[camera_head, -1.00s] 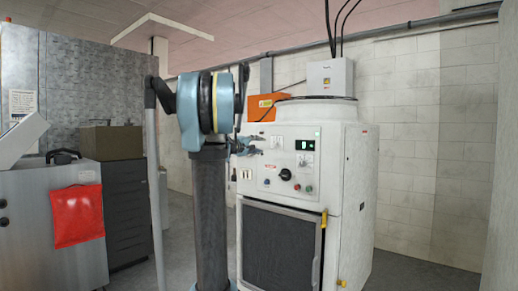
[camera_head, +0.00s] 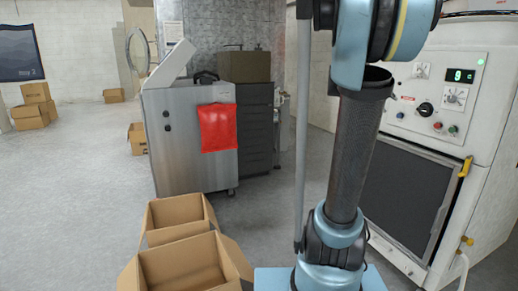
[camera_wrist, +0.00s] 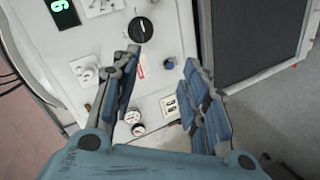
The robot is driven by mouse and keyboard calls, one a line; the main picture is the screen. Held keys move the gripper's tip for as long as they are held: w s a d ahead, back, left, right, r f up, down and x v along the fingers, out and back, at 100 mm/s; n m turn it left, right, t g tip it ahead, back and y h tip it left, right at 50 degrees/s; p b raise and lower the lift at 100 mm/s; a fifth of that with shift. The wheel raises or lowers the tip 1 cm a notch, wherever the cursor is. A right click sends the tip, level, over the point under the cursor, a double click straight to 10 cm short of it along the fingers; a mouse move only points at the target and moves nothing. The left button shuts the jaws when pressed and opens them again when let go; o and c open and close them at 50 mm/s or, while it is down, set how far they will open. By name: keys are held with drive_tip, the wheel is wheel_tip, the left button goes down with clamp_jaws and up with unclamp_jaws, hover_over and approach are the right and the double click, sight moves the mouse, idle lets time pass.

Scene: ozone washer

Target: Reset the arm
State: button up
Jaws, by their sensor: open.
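My gripper (camera_wrist: 158,95) shows in the wrist view with its two blue-padded fingers apart and nothing between them. Beyond the fingers is the washer's white control panel (camera_wrist: 85,50), seen tilted, with a black rotary knob (camera_wrist: 140,30), gauges, switches and a green digit display (camera_wrist: 62,12). I cannot tell how far the fingertips are from the panel. In the head view the white washer (camera_head: 485,110) stands at the right, its dark front door (camera_head: 405,195) closed. My arm stands in front of it and hides its left part. My gripper is hidden in the head view.
Two open cardboard boxes (camera_head: 180,268) lie on the floor in front, left of my base. A metal cabinet (camera_head: 190,175) with a red pouch (camera_head: 218,128) stands behind them, beside dark drawers (camera_head: 258,140). The floor (camera_head: 70,200) at the left is open.

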drive_tip(key=s+a+f+g+y, duration=0.1)
drive_tip(key=s+a+f+y, duration=0.5)
drive_tip(key=s+a+f, duration=0.7)
drive_tip(key=s+a+f+g+y, duration=0.2)
drive_tip(key=s+a+f+y, duration=0.4)
drive_tip(key=s+a+f, duration=0.8)
drive_tip(key=a+f, duration=0.4)
drive_tip(key=f, duration=0.1)
drive_tip(key=shift+n+y, duration=0.4)
drive_tip(key=shift+s+f, duration=0.1)
